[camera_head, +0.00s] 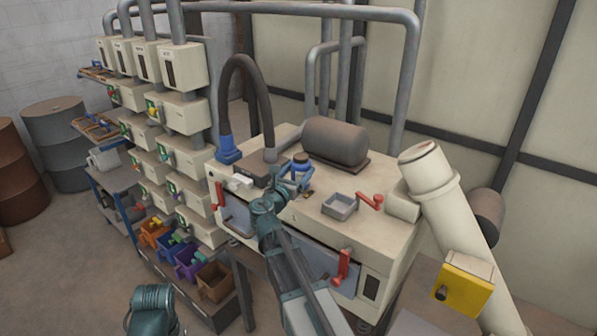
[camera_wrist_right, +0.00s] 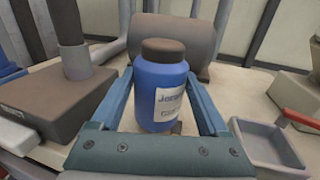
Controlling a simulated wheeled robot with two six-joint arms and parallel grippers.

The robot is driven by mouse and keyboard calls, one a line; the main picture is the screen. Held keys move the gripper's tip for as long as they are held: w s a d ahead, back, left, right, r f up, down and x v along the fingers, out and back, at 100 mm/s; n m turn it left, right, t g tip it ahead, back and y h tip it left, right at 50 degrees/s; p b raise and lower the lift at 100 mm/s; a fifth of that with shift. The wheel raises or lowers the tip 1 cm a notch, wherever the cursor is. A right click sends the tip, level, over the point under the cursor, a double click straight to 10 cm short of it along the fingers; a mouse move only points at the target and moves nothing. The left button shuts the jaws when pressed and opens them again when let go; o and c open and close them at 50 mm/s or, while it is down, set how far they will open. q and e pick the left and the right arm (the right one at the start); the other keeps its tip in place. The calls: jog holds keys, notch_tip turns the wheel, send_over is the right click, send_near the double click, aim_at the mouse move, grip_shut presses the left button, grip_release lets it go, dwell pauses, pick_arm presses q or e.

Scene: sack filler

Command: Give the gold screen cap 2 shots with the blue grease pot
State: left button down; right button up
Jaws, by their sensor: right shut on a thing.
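The blue grease pot (camera_wrist_right: 165,90) is a blue bottle with a dark brown lid and a white label. In the wrist view it stands upright between the two blue fingers of my right gripper (camera_wrist_right: 172,100), which is shut on it. In the head view the pot (camera_head: 301,164) and my right gripper (camera_head: 296,177) are above the cream machine top; I cannot tell whether the pot's base touches it. A small gold-brown piece (camera_head: 308,193), perhaps the gold screen cap, lies just right of the gripper, partly hidden. My left gripper is not in view.
The cream machine top (camera_head: 318,212) carries a brown cylinder (camera_head: 336,141) behind the pot, a dark block with a hose (camera_head: 258,172) to the left, and a grey open tray (camera_head: 340,206) and red crank (camera_head: 370,201) to the right. Coloured bins (camera_head: 187,262) stand at lower left.

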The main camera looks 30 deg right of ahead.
aim_at(298, 158)
jog(key=shift+f, duration=0.2)
jog(key=shift+r, duration=0.1)
jog(key=shift+r+p, duration=0.7)
jog(key=shift+r, duration=0.1)
dwell(0.4)
notch_tip(298, 158, up, 5)
jog(key=p, duration=0.5)
jog(key=shift+a+f, duration=0.1)
dwell(0.4)
